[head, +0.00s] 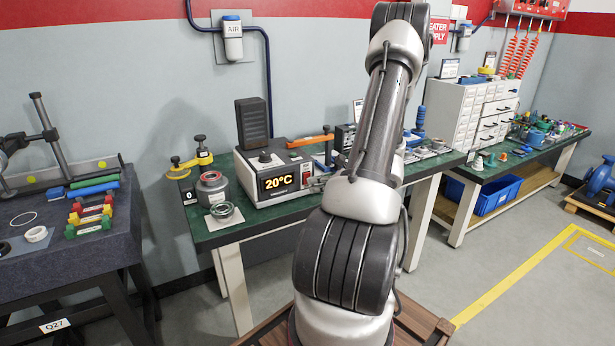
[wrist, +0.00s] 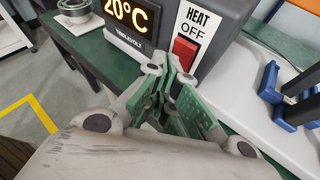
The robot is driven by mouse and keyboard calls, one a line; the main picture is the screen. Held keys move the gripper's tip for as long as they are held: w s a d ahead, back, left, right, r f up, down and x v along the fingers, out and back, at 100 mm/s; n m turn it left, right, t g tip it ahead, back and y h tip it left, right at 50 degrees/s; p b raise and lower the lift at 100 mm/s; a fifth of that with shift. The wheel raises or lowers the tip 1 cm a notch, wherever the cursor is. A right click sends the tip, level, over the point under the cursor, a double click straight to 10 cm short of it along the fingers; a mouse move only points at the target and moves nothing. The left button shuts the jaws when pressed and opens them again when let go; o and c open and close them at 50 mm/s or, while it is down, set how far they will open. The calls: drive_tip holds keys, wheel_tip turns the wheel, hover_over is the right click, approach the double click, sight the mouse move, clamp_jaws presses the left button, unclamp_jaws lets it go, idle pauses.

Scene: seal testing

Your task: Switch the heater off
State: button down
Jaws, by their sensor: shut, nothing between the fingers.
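The heater (head: 263,160) is a grey and white box on the green bench, its display reading 20°C in orange digits. In the wrist view its dark front (wrist: 225,12) fills the top, with the display (wrist: 127,14) at the left. A red rocker switch (wrist: 186,50) sits on a white plate marked HEAT and OFF. My gripper (wrist: 171,76), with green finger pads, is shut and empty. Its tips are just below the switch in the picture; I cannot tell whether they touch the front. In the head view my arm hides the gripper.
A green-topped bench (head: 225,236) carries the heater. A grey pot (head: 211,188) and a yellow-handled tool (head: 190,162) stand left of it. An orange-handled lever (head: 310,141) is behind it. Blue clamp-like parts (wrist: 270,85) lie right of my gripper.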

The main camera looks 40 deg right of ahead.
drive_tip(key=shift+w, duration=0.1)
drive_tip(key=shift+w+d, duration=0.1)
drive_tip(key=shift+w, duration=0.2)
drive_tip(key=shift+w+r, duration=0.1)
drive_tip(key=shift+w, duration=0.2)
idle(0.7)
drive_tip(key=shift+s, duration=0.1)
drive_tip(key=shift+s, duration=0.6)
drive_tip(key=shift+s, duration=0.15)
drive_tip(key=s, duration=0.1)
drive_tip(key=s+a, duration=0.1)
drive_tip(key=s, duration=0.2)
drive_tip(key=shift+s+a+f, duration=0.2)
drive_tip(key=shift+s+f, duration=0.05)
drive_tip(key=shift+f, duration=0.15)
idle(0.5)
